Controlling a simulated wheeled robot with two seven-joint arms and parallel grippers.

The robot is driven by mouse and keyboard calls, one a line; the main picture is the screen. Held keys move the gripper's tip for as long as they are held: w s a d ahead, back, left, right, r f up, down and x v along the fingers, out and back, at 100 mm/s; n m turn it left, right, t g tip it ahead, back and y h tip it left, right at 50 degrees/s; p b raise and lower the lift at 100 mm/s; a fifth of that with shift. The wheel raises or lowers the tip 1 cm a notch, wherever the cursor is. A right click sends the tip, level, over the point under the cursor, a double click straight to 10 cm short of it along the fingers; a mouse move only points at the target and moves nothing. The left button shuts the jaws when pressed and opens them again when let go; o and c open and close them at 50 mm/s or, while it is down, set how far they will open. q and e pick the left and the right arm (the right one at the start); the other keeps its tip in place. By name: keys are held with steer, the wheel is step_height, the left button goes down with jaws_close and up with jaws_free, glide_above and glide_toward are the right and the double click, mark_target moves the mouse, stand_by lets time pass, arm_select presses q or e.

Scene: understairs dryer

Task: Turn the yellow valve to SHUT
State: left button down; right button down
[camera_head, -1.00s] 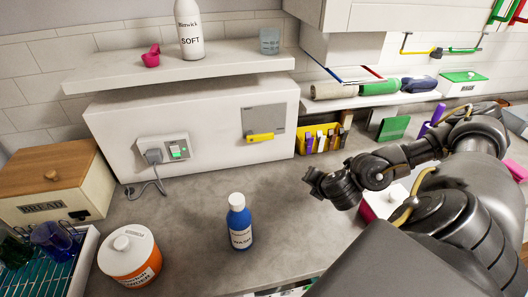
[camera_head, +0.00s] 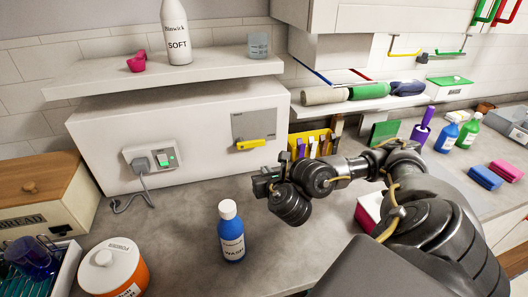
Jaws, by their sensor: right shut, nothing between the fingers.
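The yellow valve (camera_head: 250,144) is a short lever on a grey plate (camera_head: 255,124) on the front of the white boxed-in unit. Its lever lies close to horizontal, tilted slightly up to the right. Any lettering on the plate is too small to read. My right gripper (camera_head: 262,184) is shut and empty, in front of the unit and a little below the valve, apart from it in the picture. My left gripper is not in view.
A blue WASH bottle (camera_head: 231,236) stands on the worktop (camera_head: 180,235) left of my right gripper. A socket with a plug (camera_head: 153,160) is left of the valve. A yellow rack (camera_head: 323,139) stands right of the unit. A shelf (camera_head: 200,75) overhangs above.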

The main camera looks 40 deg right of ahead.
mark_target(250, 142)
steer(key=b+x, duration=0.1)
steer(key=x, duration=0.2)
steer(key=b+x, duration=0.2)
steer(key=x, duration=0.1)
steer(key=b+x, duration=0.2)
steer(key=x, duration=0.1)
steer(key=shift+f, duration=0.3)
step_height(250, 142, up, 2)
steer(key=shift+r+p, duration=0.15)
steer(key=shift+p, duration=0.95)
step_height(250, 142, up, 2)
steer(key=shift+s+r+p, duration=0.1)
steer(key=shift+r+p, duration=0.1)
steer(key=shift+p, duration=1)
steer(key=shift+a, duration=0.1)
